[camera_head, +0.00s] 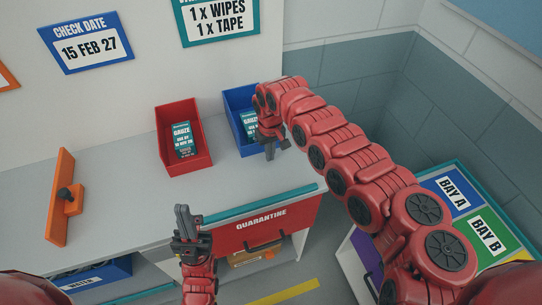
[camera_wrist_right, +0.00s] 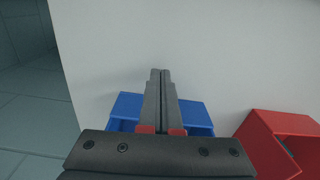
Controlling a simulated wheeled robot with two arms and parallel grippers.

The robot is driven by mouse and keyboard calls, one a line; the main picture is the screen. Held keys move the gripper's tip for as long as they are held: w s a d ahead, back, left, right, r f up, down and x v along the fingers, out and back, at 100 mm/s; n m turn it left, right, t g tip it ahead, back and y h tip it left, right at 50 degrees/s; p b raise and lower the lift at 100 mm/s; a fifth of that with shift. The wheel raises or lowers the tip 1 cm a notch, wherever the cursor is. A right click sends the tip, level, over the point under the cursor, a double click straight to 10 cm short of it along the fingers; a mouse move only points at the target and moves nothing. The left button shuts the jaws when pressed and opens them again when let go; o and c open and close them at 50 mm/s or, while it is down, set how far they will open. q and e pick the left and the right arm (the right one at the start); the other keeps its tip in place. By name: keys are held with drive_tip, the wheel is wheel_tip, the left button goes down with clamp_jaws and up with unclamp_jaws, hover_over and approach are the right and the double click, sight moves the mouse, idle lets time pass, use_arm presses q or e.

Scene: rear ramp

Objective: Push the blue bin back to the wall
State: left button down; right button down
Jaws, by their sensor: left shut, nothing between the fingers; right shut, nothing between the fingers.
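The blue bin (camera_head: 234,103) stands on the grey counter near the wall, right of the red bin, with a dark teal packet (camera_head: 249,122) in it. My right arm hides its right part. My right gripper (camera_head: 277,151) is shut and empty at the bin's front right; I cannot tell if it touches. In the right wrist view the blue bin (camera_wrist_right: 126,106) shows on both sides of the shut fingers (camera_wrist_right: 160,73), with the pale wall behind. Any gap between bin and wall is unclear. My left gripper (camera_head: 182,210) is shut and empty by the counter's front edge.
The red bin (camera_head: 202,136) with a gauze packet (camera_head: 182,138) stands close on the left. A red quarantine drawer (camera_head: 258,226) is below the counter. The counter's middle is clear.

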drive_tip(key=shift+s+d+r+b, duration=0.1)
drive_tip(key=shift+s+r+b, duration=0.1)
drive_tip(key=shift+r, duration=0.35)
drive_tip(key=shift+s+d+r+b, duration=0.1)
drive_tip(key=shift+r+b, duration=0.1)
drive_tip(key=shift+r, duration=0.35)
drive_tip(key=r, duration=0.1)
drive_tip(key=r+b, duration=0.1)
drive_tip(key=w+r, duration=0.1)
drive_tip(key=shift+a+b, duration=0.3)
drive_tip(key=r, duration=0.3)
drive_tip(key=r+b, duration=0.1)
drive_tip(key=shift+s+d+r, duration=0.15)
drive_tip(key=shift+s+r, duration=0.05)
drive_tip(key=shift+s, duration=0.1)
